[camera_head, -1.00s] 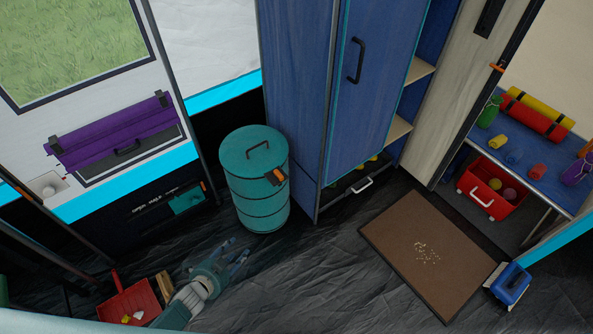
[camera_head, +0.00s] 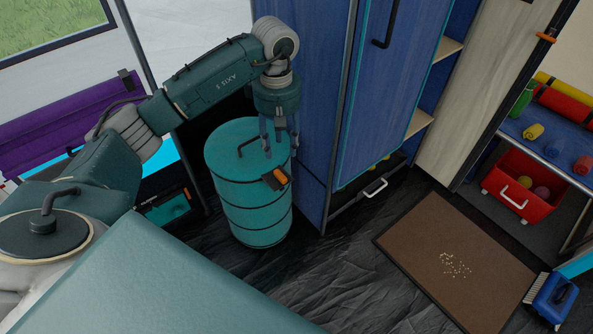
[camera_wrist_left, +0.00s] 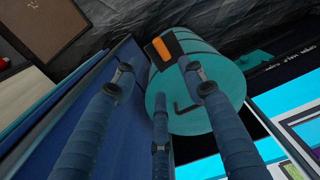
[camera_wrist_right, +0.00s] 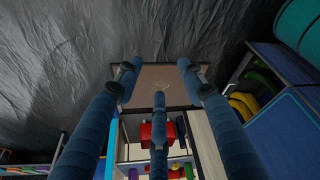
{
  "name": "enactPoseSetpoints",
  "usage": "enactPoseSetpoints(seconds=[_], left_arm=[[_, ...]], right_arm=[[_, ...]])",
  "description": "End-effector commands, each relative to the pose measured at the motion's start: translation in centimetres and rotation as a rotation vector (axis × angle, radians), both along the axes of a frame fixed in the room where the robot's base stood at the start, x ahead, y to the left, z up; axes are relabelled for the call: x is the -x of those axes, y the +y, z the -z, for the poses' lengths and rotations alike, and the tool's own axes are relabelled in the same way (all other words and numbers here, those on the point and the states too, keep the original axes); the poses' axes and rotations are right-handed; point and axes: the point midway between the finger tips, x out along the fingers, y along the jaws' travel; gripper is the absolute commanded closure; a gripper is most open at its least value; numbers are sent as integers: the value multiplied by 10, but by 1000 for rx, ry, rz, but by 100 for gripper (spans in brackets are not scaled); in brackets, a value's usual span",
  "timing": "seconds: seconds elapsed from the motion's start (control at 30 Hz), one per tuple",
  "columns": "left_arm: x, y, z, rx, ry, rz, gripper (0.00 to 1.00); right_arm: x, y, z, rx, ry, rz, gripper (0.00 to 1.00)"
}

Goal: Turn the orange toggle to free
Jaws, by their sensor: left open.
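The orange toggle (camera_head: 279,177) sits on a dark latch at the upper front edge of a teal drum (camera_head: 248,213) with a dark lid handle. In the left wrist view the orange toggle (camera_wrist_left: 173,47) shows on its dark plate beside the lid (camera_wrist_left: 210,85). My left gripper (camera_head: 279,146) is open, pointing down over the right side of the lid, just above the toggle in the picture. Whether a finger touches the lid I cannot tell. My right gripper (camera_wrist_right: 157,80) shows only in its own wrist view, fingers spread and empty.
A tall blue cabinet (camera_head: 385,110) stands close on the drum's right. A brown mat (camera_head: 450,255) with crumbs lies on the dark floor, with a blue brush (camera_head: 552,298) at its corner. A red bin (camera_head: 525,186) is under the right shelf.

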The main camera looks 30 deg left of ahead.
Motion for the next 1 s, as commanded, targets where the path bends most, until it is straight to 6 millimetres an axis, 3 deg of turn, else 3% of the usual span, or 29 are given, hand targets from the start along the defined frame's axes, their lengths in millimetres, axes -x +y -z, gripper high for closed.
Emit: enactPoseSetpoints(seconds=[0.3,0.5,0.7,1.0], left_arm=[[2,-2,58,6,7,-2,58],[1,-2,85,7,5,-2,58],[0,-2,101,7,3,-3,58],[0,-2,104,7,2,-2,58]], right_arm=[[-6,1,11,-4,-20,-2,60],[-45,13,-1,-34,-170,-14,60],[-66,19,-9,-52,-255,-21,60],[-71,21,-13,-58,-279,-23,60]])
